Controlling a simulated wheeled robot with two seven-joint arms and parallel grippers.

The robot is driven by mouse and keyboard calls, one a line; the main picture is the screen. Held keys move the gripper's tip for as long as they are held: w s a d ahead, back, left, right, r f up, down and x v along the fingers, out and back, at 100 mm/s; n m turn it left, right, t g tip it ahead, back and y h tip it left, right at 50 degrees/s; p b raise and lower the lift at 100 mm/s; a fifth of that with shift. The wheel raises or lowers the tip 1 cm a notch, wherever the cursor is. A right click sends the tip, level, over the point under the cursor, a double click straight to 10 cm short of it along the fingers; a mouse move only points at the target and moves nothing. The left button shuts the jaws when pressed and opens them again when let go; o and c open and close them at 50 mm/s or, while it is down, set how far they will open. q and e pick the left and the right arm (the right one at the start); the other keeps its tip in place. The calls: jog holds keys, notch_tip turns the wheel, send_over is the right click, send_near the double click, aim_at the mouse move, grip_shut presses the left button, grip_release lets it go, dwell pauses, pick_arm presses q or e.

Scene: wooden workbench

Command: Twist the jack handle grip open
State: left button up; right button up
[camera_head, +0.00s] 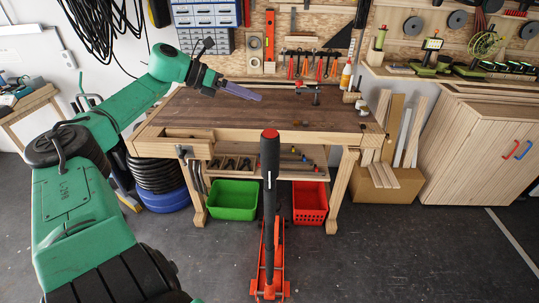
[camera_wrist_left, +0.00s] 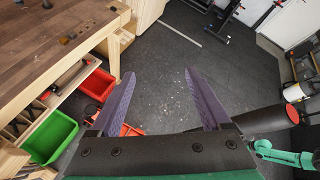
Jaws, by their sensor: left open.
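The jack handle grip (camera_head: 269,185) is a long black sleeve with a red top end, standing upright in front of the workbench. The orange-red floor jack (camera_head: 268,288) is below it on the floor. In the left wrist view the grip (camera_wrist_left: 262,120) shows at the right, outside the fingers, with its red end to the right. My left gripper (camera_head: 243,91) is raised over the workbench, above and left of the grip's top. Its purple fingers (camera_wrist_left: 158,85) are spread with only floor between them, apart from the grip. My right gripper is not in view.
The wooden workbench (camera_head: 225,109) stands behind the jack with tools on it. A green bin (camera_head: 232,200) and a red bin (camera_head: 310,203) sit under it. A wooden cabinet (camera_head: 470,150) is at the right. The dark floor right of the jack is clear.

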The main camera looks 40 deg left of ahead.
pick_arm(q)
jog(key=s+d+r+m+g+y, duration=0.1)
jog(key=s+d+r+m+g, duration=0.25)
jog(key=d+r+m, duration=0.35)
notch_tip(320, 180, up, 3)
jog(key=m+g+y+b, duration=0.1)
jog(key=m+g+y, duration=0.5)
jog(key=m, duration=0.1)
send_over(271, 152)
jog(key=shift+w, duration=0.4)
jog(key=f, duration=0.1)
jog(key=a+f, duration=0.1)
jog(key=f, duration=0.2)
jog(key=shift+a+f, duration=0.35)
jog(key=f, duration=0.6)
jog(key=f+p, duration=0.1)
jog(key=f, duration=0.2)
jog(key=shift+w+d, duration=0.25)
jog(key=shift+w, duration=0.1)
jog(key=shift+f, duration=0.25)
jog(key=shift+a+f, duration=0.1)
jog(key=shift+a, duration=0.05)
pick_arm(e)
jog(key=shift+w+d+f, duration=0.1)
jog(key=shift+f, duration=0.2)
pick_arm(q)
grip_shut()
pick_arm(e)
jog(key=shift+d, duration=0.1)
